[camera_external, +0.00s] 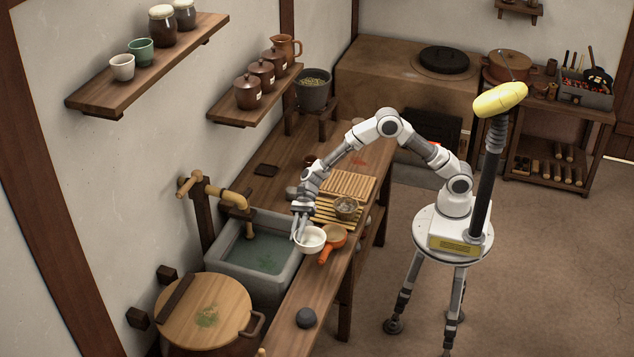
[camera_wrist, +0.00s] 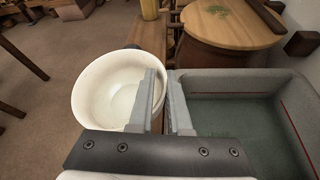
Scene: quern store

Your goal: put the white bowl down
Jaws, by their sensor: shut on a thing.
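The white bowl (camera_external: 310,240) is upright at the front edge of the stone sink, over the narrow wooden counter strip. My gripper (camera_external: 299,233) is at its left side and shut on its rim. In the wrist view the bowl (camera_wrist: 105,92) fills the left middle, and its right wall passes between the two fingers of my gripper (camera_wrist: 165,95). The bowl looks empty inside. I cannot tell whether its base touches the counter or hangs a little above it.
An orange-handled pan (camera_external: 333,239) sits close at the bowl's right. A wicker-like bowl (camera_external: 346,207) stands on a slatted mat behind. The stone sink (camera_external: 290,278) holds water at left. A dark round stone (camera_external: 306,318) lies on the nearer counter, with bare wood between.

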